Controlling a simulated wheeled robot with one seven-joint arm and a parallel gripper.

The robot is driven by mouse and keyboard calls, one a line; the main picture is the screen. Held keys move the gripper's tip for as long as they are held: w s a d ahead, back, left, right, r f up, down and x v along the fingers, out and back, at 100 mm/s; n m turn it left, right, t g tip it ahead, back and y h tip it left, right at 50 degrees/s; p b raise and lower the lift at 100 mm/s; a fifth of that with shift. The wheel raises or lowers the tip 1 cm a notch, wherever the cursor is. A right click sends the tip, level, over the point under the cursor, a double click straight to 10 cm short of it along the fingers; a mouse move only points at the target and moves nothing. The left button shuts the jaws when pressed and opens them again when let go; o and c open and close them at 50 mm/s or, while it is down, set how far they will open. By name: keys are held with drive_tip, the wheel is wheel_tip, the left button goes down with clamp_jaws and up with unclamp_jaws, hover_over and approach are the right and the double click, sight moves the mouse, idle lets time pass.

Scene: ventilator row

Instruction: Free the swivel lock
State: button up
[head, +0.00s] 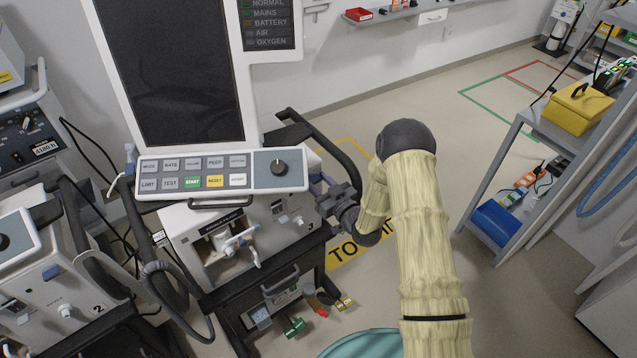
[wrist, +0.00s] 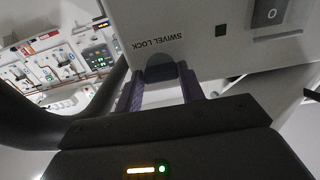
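The swivel lock is a dark rounded knob (wrist: 161,69) on the side of the white ventilator housing, under the printed words SWIVEL LOCK (wrist: 158,41). My gripper (wrist: 162,80) has its two purple fingers on either side of this knob, which fills the space between their tips. In the head view my gripper (head: 322,188) is at the right side of the ventilator (head: 290,215) numbered 3. The knob is hidden there behind the gripper and the control panel.
A dark handle bar (head: 335,150) curves past the ventilator's right side, close to my gripper. The screen (head: 172,70) and button panel (head: 222,174) stand above. Another ventilator (head: 60,285) stands at left. A shelf rack (head: 515,160) is at right, with open floor between.

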drive_tip(key=c, duration=0.4)
drive_tip(key=shift+a+m+b, duration=0.1)
drive_tip(key=shift+m+b, duration=0.2)
drive_tip(key=shift+m, duration=0.1)
drive_tip(key=shift+f+m+b, duration=0.1)
drive_tip(key=shift+m+b, duration=0.6)
drive_tip(key=shift+m, duration=0.5)
drive_tip(key=m+b, duration=0.2)
drive_tip(key=m, duration=0.3)
drive_tip(key=shift+w, duration=0.1)
drive_tip(key=m+b, duration=0.1)
drive_tip(key=m, duration=0.4)
drive_tip(key=m+b, duration=0.1)
drive_tip(key=m, duration=0.3)
drive_tip(key=shift+m, duration=0.4)
